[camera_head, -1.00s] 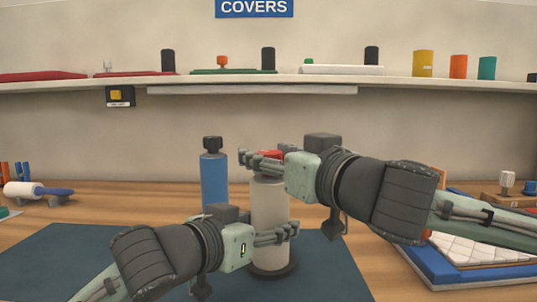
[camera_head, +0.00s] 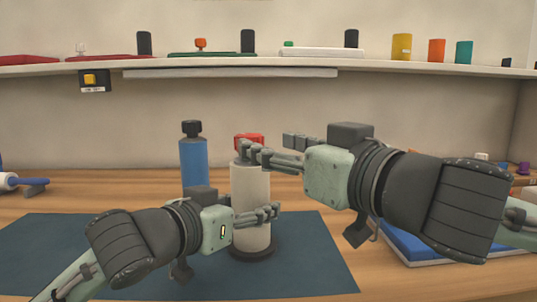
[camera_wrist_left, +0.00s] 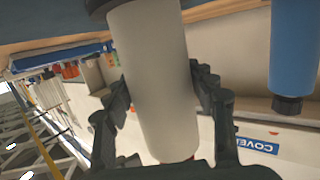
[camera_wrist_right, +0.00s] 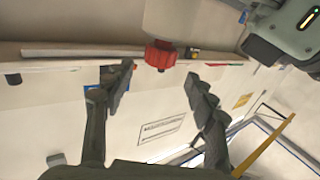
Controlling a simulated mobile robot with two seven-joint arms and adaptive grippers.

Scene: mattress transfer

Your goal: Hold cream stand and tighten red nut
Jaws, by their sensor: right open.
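The cream stand (camera_head: 250,185) is an upright cylinder on a dark round base on the blue-grey mat. The red nut (camera_head: 249,140) sits on its top, partly behind my right fingers. My left gripper (camera_head: 270,212) is shut around the stand's middle; in the left wrist view the fingers press on both sides of the cream stand (camera_wrist_left: 150,70). My right gripper (camera_head: 270,147) is open beside the stand's top, fingers spread. In the right wrist view the red nut (camera_wrist_right: 160,55) lies just beyond the open fingertips, between their lines, with nothing held.
A blue cylinder with a black cap (camera_head: 193,160) stands just left of the stand. A blue tray (camera_head: 420,248) lies at the right. The dark mat (camera_head: 310,260) has bare room at front right. A shelf (camera_head: 230,73) with several coloured cylinders runs along the back wall.

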